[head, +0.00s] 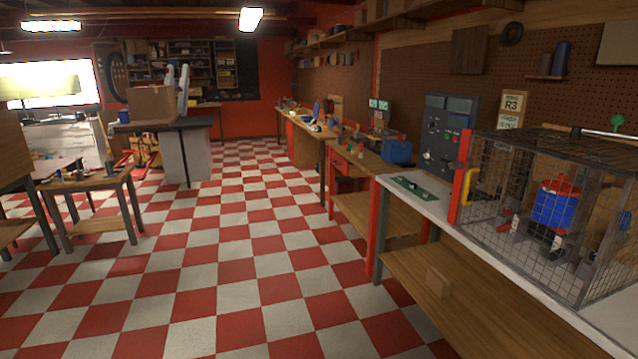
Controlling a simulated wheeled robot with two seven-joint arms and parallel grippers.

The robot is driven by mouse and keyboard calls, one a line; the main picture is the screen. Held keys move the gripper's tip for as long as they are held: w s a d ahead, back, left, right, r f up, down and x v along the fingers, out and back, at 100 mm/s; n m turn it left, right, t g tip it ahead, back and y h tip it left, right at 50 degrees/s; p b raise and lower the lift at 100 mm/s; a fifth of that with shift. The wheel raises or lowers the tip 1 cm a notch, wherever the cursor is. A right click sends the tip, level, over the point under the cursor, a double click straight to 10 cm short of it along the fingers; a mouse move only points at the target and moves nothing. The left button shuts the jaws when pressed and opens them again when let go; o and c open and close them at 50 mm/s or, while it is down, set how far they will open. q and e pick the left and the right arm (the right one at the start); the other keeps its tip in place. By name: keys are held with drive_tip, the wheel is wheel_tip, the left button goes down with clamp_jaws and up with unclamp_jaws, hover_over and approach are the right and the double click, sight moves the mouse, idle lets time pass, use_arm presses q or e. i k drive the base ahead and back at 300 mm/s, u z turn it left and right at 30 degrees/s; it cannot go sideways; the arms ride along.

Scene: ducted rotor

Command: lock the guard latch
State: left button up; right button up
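A wire-mesh guard cage (495,190) stands on the grey bench top at the right. A red upright bar (463,178) is at its left front edge, with a yellow handle (470,187) beside it. A small red part (505,218) shows low at the mesh; I cannot tell whether it is the latch, or whether the guard is fully closed. Behind the mesh is a blue and red cylindrical unit (553,205). Neither of my grippers is in view.
A grey control panel (447,132) stands behind the bench, left of the cage. A green board (414,189) lies on the bench top. A wooden block (438,281) sits on the lower shelf.

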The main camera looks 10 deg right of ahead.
sight(447, 163)
drive_tip(key=u, duration=0.55)
drive_tip(key=i, duration=2.95)
drive_tip(key=z, duration=1.65)
drive_tip(key=i, duration=0.7)
drive_tip(key=z, duration=0.65)
